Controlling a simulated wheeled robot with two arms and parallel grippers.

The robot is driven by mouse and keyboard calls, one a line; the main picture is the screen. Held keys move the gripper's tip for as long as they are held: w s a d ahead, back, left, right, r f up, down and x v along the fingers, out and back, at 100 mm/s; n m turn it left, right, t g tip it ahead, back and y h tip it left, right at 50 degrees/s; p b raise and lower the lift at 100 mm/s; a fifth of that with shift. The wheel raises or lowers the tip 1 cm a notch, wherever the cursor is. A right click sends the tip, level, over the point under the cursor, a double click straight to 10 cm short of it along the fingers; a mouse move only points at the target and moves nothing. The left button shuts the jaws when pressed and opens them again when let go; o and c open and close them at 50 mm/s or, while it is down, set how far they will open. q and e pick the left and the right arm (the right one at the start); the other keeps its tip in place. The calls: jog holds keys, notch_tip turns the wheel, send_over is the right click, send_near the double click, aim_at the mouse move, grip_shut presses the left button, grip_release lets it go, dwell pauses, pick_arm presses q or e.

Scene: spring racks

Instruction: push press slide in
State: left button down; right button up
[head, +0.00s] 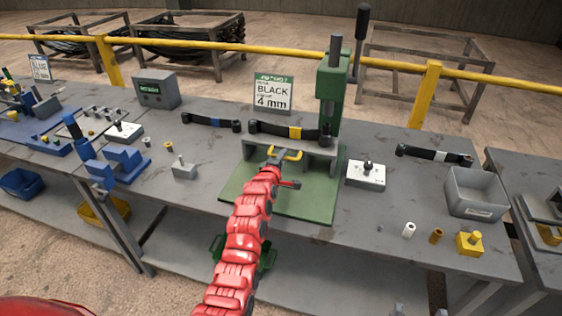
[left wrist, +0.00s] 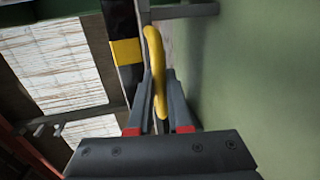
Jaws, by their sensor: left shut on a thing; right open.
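The green press (head: 331,90) stands on a green base plate (head: 312,207) in the middle of the bench. A grey slide (head: 318,148) in front of its column bears a black leaf spring (head: 265,128) with a yellow band. The slide's yellow handle (head: 296,154) faces me. My left gripper (head: 277,160), on the red arm, is shut on this handle. In the left wrist view the handle (left wrist: 154,45) passes between the fingers (left wrist: 159,85), beside the yellow band (left wrist: 126,51). The finger contact is partly hidden in the head view. My right gripper is out of view.
A white block (head: 366,174) and a grey bin (head: 475,191) are to the right. Blue fixtures (head: 112,168) are to the left. A yellow rail (head: 390,64) runs behind the bench.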

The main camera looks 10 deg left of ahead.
pick_arm(q)
jog(key=shift+r, duration=0.25)
jog(key=c, duration=1.1)
grip_release()
jog(key=shift+w, duration=0.1)
jog(key=shift+o, duration=1.3)
jog(key=shift+w+f, duration=0.15)
jog(key=shift+f, duration=0.05)
jog(key=shift+s+f, duration=0.1)
jog(key=shift+s, duration=0.45)
jog(key=b+v, duration=0.3)
jog(key=v, duration=1.3)
jog(key=shift+s+r, duration=0.25)
